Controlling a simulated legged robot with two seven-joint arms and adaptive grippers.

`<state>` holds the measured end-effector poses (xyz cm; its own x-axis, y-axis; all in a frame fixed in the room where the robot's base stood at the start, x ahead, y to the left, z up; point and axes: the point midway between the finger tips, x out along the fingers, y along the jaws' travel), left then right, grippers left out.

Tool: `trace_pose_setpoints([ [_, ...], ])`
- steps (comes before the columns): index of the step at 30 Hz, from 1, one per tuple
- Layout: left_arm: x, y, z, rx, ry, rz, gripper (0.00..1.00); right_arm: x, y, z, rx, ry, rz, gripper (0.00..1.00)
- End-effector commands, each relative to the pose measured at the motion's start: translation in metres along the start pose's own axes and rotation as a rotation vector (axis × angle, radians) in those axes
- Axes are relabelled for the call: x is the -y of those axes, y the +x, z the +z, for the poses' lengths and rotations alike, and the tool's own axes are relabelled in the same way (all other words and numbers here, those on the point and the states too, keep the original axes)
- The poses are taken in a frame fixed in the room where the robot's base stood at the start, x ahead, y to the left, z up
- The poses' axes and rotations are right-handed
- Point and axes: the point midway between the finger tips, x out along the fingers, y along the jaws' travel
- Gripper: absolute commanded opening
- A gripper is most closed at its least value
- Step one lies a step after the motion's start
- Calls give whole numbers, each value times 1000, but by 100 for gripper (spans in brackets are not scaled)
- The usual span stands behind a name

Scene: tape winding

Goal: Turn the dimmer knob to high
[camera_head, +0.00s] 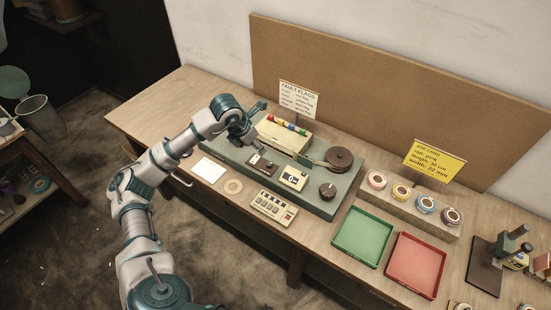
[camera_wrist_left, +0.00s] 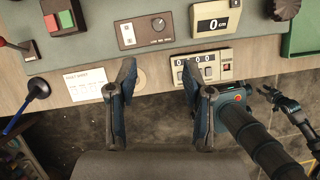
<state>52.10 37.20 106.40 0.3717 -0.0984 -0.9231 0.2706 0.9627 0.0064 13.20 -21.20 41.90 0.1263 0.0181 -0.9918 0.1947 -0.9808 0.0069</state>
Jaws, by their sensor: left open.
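No readable label shows which is the dimmer. My left gripper (camera_wrist_left: 161,92) is open and empty, its fingers apart, nearer the table's front edge than the brown panel. In the head view, it reaches over the machine's left part (camera_head: 252,138). A dark claw-like shape (camera_wrist_left: 288,106) may be my right gripper.
A counter reading 0 cm (camera_wrist_left: 215,18) and a keyed box (camera_wrist_left: 205,68) stand right of the panel. Green (camera_head: 363,237) and red (camera_head: 415,265) trays are further right.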

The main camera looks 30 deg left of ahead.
Motion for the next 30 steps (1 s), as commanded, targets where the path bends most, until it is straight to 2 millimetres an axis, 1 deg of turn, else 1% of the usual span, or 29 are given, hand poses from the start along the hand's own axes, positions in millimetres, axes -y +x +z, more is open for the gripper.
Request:
trace_pose_setpoints([
  [1, -1, 12, -1, -5, -2, -2, 51, -1, 1, 5, 8, -1, 2, 40],
  [6, -5, 56, -2, -5, -4, -10, 51, -12, -1, 14, 18, -8, 15, 40],
  [10, -5, 87, -2, -3, -5, -11, 51, -15, -3, 11, 13, -8, 19, 40],
  [15, -4, 123, -2, -2, -4, -11, 51, -11, -4, 3, 6, -4, 14, 40],
  [18, -4, 138, -2, -1, -4, -10, 51, -7, -5, -2, 0, -3, 9, 40],
  [21, -2, 148, -1, -1, -3, -10, 51, -5, -5, -6, -3, -2, 6, 40],
  [25, -2, 154, -1, -1, -1, -6, 51, -3, -5, -8, -5, -1, 4, 40],
  [30, -3, 155, -1, 0, -2, -8, 51, -4, -5, -7, -5, -1, 6, 40],
])
